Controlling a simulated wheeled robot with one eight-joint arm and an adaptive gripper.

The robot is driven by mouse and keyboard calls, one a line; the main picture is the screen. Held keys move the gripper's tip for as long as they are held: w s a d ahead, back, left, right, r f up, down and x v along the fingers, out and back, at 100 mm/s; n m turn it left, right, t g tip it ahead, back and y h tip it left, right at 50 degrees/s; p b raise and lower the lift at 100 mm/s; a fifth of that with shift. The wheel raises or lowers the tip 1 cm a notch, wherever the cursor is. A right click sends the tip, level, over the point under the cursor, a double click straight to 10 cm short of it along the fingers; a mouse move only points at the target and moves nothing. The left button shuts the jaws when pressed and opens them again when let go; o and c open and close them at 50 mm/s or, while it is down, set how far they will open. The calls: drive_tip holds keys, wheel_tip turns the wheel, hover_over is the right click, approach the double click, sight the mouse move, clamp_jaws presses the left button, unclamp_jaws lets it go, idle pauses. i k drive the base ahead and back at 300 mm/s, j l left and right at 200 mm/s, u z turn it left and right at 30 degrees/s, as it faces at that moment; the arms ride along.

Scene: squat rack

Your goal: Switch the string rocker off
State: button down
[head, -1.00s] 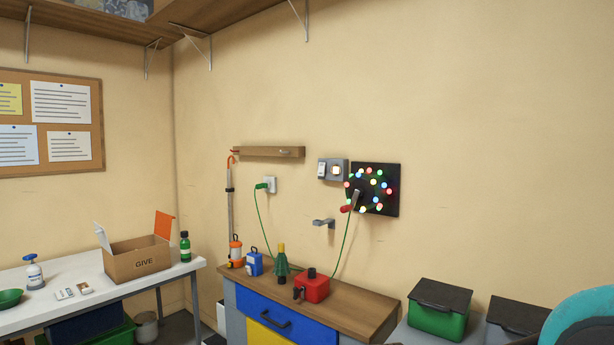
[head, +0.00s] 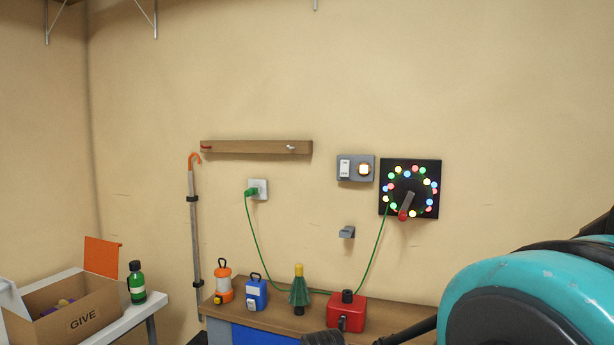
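A green cord (head: 375,254) runs down from the panel to the bench. Which way the rocker is tipped is too small to tell. Dark parts at the bottom edge may be my gripper (head: 366,340); it is well below the plate and mostly cut off.
A grey bracket (head: 347,232) juts from the wall. My teal arm fills the lower right.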

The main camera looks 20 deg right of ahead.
sight(344, 171)
drive_tip(key=i+j, duration=0.15)
drive_tip(key=j, duration=0.15)
drive_tip(key=i+j, duration=0.1)
drive_tip(key=j, duration=0.2)
drive_tip(key=i+j+z, duration=0.1)
drive_tip(key=j, duration=0.25)
drive_tip(key=i+j, duration=0.15)
drive_tip(key=j, duration=0.15)
